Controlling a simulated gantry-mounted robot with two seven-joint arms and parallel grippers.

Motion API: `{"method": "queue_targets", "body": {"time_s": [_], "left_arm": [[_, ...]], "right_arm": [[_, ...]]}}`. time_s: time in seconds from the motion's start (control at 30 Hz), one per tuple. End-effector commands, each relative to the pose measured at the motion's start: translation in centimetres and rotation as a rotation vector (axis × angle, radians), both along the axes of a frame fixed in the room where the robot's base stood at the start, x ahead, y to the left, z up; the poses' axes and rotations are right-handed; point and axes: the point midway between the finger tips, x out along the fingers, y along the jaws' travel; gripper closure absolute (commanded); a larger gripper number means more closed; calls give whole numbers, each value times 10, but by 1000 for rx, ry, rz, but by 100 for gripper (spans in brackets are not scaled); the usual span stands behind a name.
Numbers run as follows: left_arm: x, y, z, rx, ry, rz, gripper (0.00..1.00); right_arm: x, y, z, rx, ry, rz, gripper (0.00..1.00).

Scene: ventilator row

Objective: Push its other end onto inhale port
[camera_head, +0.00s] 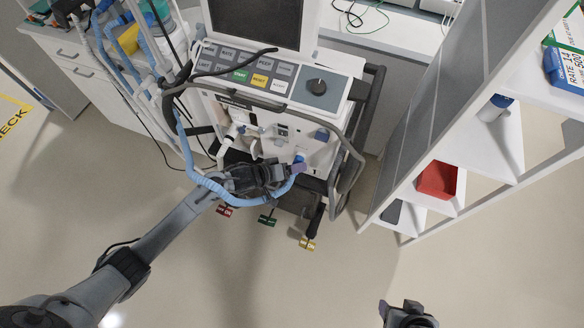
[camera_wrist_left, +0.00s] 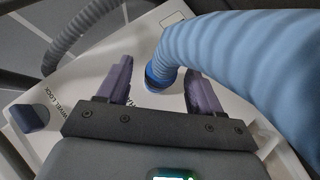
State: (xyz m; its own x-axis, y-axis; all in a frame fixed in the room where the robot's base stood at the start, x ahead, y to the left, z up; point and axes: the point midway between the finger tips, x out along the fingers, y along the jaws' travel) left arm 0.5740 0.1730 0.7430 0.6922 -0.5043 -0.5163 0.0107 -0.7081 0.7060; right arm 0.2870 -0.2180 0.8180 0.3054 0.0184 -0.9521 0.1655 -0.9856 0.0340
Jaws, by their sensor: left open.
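A light-blue corrugated hose (camera_head: 205,188) loops along the front of the ventilator (camera_head: 275,122). It also fills the upper right of the left wrist view (camera_wrist_left: 245,50). Its dark blue end cuff (camera_wrist_left: 158,76) meets the white front panel (camera_wrist_left: 80,85); the port under it is hidden, and how deep the cuff sits cannot be told. My left gripper (camera_head: 298,166) is at the lower right of the ventilator front. Its purple fingers (camera_wrist_left: 160,82) stand open on either side of the cuff, with gaps showing. My right gripper (camera_head: 404,306) is low in the head view, away from the ventilator.
A dark handle rail (camera_head: 352,155) curves around the ventilator's right side. White shelving with a red bin (camera_head: 437,180) stands at right. Coloured pedal tags (camera_head: 267,220) are below. The floor in front is clear.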

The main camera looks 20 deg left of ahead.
Motion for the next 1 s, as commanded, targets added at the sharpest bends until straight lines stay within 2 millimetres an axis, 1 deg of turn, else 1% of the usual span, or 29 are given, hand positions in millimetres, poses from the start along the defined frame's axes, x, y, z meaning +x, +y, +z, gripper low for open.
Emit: {"method": "queue_targets", "body": {"time_s": [0.17, 0.27, 0.37, 0.7, 0.8, 1.0], "left_arm": [[-1, 1, 1, 0, 0, 0, 35], [-6, 5, 4, 1, 0, 0, 35], [-14, 11, 10, 1, 1, -1, 35], [-55, 39, 39, 1, 1, -1, 35], [-64, 46, 46, 2, 0, -1, 35], [-74, 54, 54, 1, 1, 0, 35]], "right_arm": [[0, 0, 0, 0, 0, 0, 36], [0, 0, 1, 0, 0, 0, 36], [0, 0, 2, 0, 0, 0, 36], [0, 0, 6, 0, 0, 0, 36], [0, 0, 6, 0, 0, 0, 36], [0, 0, 7, 0, 0, 0, 36]]}}
